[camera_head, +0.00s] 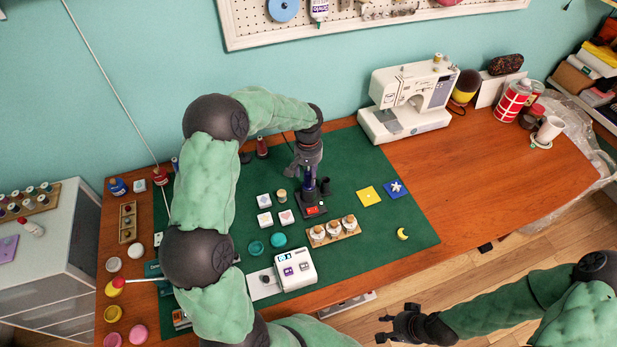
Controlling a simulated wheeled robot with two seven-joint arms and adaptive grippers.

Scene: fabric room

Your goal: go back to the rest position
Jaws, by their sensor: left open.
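My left gripper (309,165) is over the green mat (370,235), at the end of the green-sleeved arm that bends in from the left. Its fingers point down at a dark purple upright piece (309,180) on a small black stand with a red display (314,210). From this view I cannot tell whether the fingers touch that piece. My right gripper (383,328) is low at the right, in front of the table's front edge and over the wooden floor. Its fingers look spread and nothing shows between them.
A white device (295,269), a wooden rack with several jars (334,231), white tiles and teal discs (278,240) lie near the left arm. A sewing machine (408,100) stands at the back. The table's right part (500,180) is mostly clear.

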